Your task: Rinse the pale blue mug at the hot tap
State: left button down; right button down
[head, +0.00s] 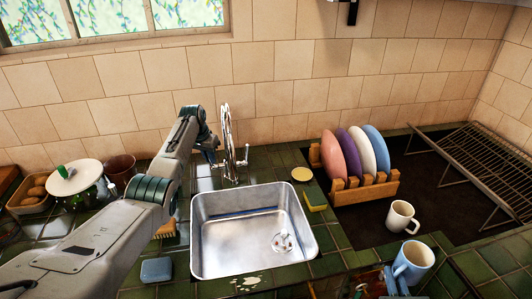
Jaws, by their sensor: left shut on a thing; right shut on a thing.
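The pale blue mug (417,261) is at the lower right, right of the sink and near the counter's front edge. My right gripper (396,279), mostly cut off by the bottom of the view, is shut on the mug at its handle side. The mug's opening faces up. The chrome tap (228,135) stands behind the metal sink (203,246). My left arm reaches in from the lower left, and my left gripper (214,157) is shut on the tap's left handle; the arm partly hides the grip. I see no clear water stream.
A white mug (401,216) stands on the dark mat before a wooden rack (368,193) of coloured plates. The sink is free of dishes.

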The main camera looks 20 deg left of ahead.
pick_arm(q)
jog(key=shift+w+a+b, duration=0.1)
jog(key=shift+w+b, duration=0.05)
jog(key=shift+b, duration=0.15)
pick_arm(e)
jog(key=shift+w+a+f, duration=0.1)
jog(key=shift+w+f, duration=0.1)
jog(key=shift+f, duration=0.3)
pick_arm(q)
jog(key=shift+g, duration=0.3)
jog(key=shift+r, duration=0.1)
jog(key=c, duration=1.5)
grip_release()
pick_arm(e)
jog(key=shift+w, duration=0.1)
